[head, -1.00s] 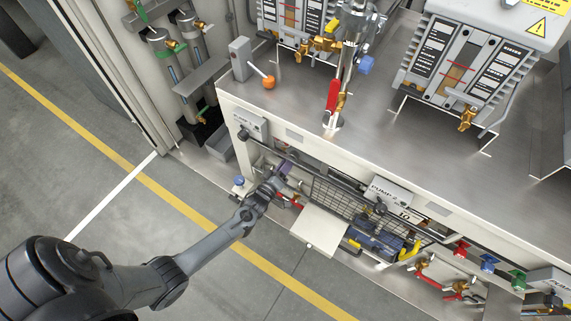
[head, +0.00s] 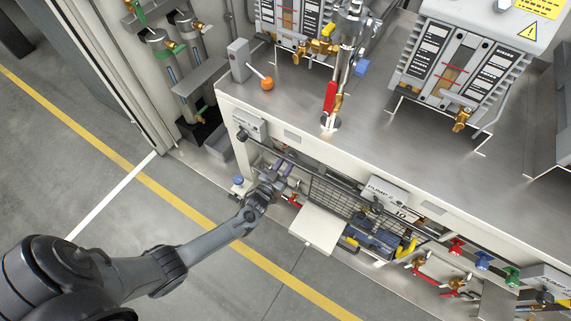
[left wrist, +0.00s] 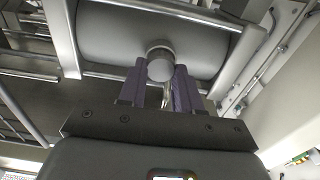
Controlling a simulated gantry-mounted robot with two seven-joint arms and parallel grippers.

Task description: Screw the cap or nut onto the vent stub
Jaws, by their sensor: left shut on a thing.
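My left gripper (head: 281,169) reaches under the bench near its left end. In the left wrist view its two purple fingers (left wrist: 160,84) are shut on a round grey cap (left wrist: 160,67), one finger on each side. The cap is right in front of a short pale stub (left wrist: 158,45) on a grey horizontal cylinder (left wrist: 112,27). The cap hides most of the stub, and I cannot tell whether any thread is engaged. The cap and stub are too small or hidden to make out in the head view. My right gripper is not in view.
The steel bench top (head: 285,105) overhangs the work place. A wire mesh panel (head: 330,203) and a pale flat plate (head: 317,228) are to the right of my gripper. A blue knob (head: 238,181) is to its left. Metal bars run around the cylinder.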

